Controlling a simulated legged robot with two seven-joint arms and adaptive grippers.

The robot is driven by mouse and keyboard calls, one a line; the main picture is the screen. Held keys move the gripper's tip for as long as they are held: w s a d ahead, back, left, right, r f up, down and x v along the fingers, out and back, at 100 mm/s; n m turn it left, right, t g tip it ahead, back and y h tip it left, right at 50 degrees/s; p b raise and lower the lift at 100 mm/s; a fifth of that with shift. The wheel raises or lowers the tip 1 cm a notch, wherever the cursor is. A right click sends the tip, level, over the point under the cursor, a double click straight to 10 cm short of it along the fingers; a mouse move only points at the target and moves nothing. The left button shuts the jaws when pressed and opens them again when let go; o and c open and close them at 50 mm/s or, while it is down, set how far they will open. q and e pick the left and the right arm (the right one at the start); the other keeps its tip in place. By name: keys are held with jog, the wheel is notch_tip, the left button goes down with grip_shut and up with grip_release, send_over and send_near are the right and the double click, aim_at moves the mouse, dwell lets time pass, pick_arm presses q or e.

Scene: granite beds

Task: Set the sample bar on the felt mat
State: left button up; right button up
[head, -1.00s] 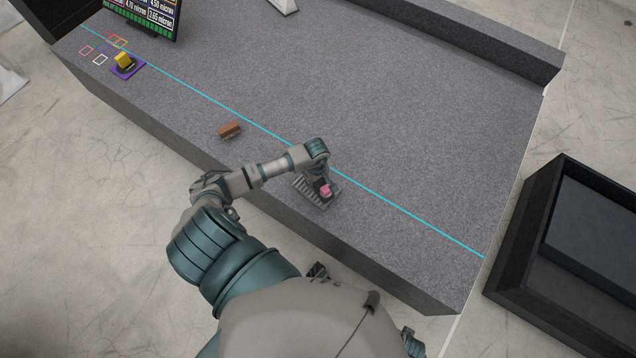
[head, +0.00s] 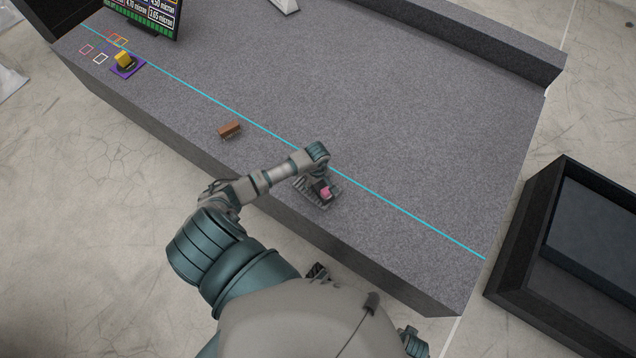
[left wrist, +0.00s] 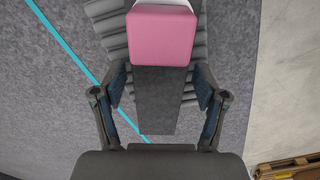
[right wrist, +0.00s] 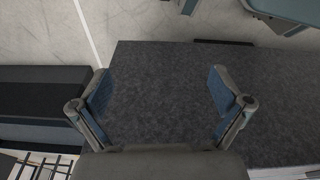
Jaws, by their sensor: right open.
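A dark grey bar (left wrist: 157,105) with a pink block (left wrist: 162,36) at its far end lies between my left fingers in the left wrist view; it looks like the sample bar. My left gripper (left wrist: 160,75) is open, with a gap on each side of the bar. In the head view the pink block (head: 326,193) shows on a ribbed grey pad (head: 300,186) below my left wrist, which hides part of the pad. A flat purple mat (head: 115,70) lies far left; I cannot tell if it is felt. My right gripper (right wrist: 160,88) is open and empty, above dark granite.
A yellow block (head: 123,59) on a dark base stands on the purple mat, near small coloured outlines (head: 100,59). A brown block (head: 229,130) lies left of my left arm. A display (head: 150,15) stands at the back left. The granite right of the cyan line (head: 410,214) is mostly clear.

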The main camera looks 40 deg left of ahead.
jog(key=shift+w+r, duration=0.1)
pick_arm(q)
jog(key=shift+a+r, duration=0.1)
jog(key=shift+r, duration=0.35)
notch_tip(320, 180, up, 11)
jog(key=p, duration=0.1)
pick_arm(e)
jog(key=s+f, duration=0.1)
jog(key=f, duration=0.1)
jog(key=s+f, duration=0.1)
jog(key=shift+s+d+f, duration=0.1)
jog(key=shift+f, duration=0.3)
